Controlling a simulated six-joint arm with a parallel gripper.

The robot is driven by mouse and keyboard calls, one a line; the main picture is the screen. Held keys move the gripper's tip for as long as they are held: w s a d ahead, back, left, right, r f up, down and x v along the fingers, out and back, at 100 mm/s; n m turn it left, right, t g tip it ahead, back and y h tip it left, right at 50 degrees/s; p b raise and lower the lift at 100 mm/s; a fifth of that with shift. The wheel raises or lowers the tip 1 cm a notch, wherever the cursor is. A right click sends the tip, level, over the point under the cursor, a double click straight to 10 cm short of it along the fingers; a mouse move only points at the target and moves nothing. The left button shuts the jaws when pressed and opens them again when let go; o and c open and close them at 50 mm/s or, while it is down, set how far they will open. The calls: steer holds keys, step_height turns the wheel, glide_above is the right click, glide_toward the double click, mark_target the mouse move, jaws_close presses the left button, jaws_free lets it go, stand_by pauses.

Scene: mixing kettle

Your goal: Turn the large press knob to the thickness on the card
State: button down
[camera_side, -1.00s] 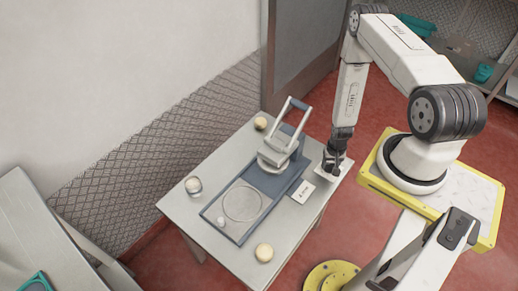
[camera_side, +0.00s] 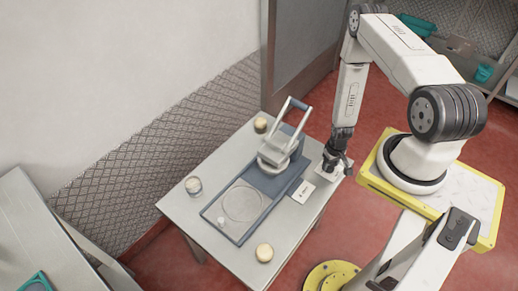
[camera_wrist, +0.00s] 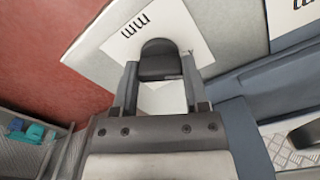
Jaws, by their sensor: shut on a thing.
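The large press knob (camera_wrist: 158,58) is dark with a rounded end and sits on a white plate marked "mm" (camera_wrist: 135,25) in the wrist view. My gripper (camera_wrist: 160,82) is shut on the knob, with one finger on each side. In the side view my gripper (camera_side: 338,166) is low at the right corner of the table and mostly hides the knob. The white card (camera_side: 303,191) lies on the table beside the press (camera_side: 262,187); its print is too small to read. Part of a white card (camera_wrist: 288,15) also shows at the wrist view's top right, cut off by the edge.
The blue-grey press has a raised handle (camera_side: 297,103) and a round plate mark (camera_side: 243,204).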

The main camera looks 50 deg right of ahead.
steer(key=shift+c, duration=0.5)
jaws_free()
steer(key=shift+r, duration=0.1)
steer(key=shift+r, duration=3.85)
steer(key=shift+w+r, duration=0.1)
